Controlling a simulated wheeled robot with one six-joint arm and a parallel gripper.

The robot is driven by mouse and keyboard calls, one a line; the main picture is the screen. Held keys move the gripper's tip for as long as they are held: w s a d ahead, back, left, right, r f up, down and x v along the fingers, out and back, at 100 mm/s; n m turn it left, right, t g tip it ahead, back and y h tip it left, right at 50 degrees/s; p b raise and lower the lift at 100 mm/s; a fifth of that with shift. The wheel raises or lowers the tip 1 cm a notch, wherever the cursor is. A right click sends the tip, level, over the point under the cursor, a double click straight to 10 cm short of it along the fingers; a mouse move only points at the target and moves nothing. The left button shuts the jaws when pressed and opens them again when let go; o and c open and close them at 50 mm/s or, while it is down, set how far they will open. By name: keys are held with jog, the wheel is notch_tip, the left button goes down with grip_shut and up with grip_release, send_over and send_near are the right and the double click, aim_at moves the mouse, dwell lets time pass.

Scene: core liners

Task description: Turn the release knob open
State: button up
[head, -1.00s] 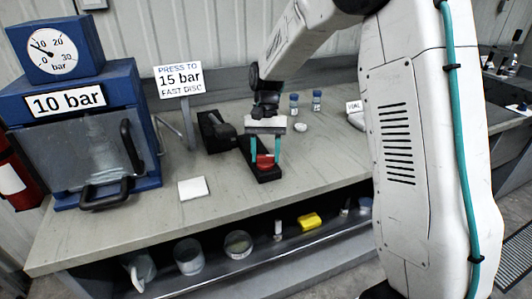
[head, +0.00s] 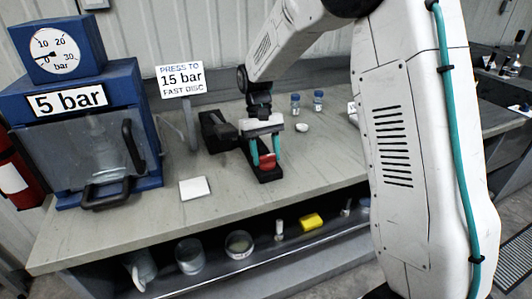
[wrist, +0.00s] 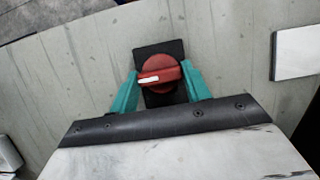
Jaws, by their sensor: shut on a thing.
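The red release knob (wrist: 158,75) sits on a black base (wrist: 160,50) on the bench. A white mark on the knob points to the left in the wrist view. My gripper (wrist: 161,84) is shut on the knob, with a teal finger on each side of it. In the head view the knob (head: 265,158) shows below my gripper (head: 263,154). The blue press (head: 85,130) at the left has a display reading 5 bar (head: 67,102) and a round dial gauge (head: 54,52).
A sign (head: 180,79) reads "PRESS TO 15 bar FAST DISC". A white square (head: 194,188) lies on the bench left of the knob. A black device (head: 217,131) stands close behind it. Small blue-capped vials (head: 318,100) stand at the back. The bench front is mostly clear.

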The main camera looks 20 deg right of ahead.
jog(key=o, duration=1)
jog(key=shift+c, duration=0.2)
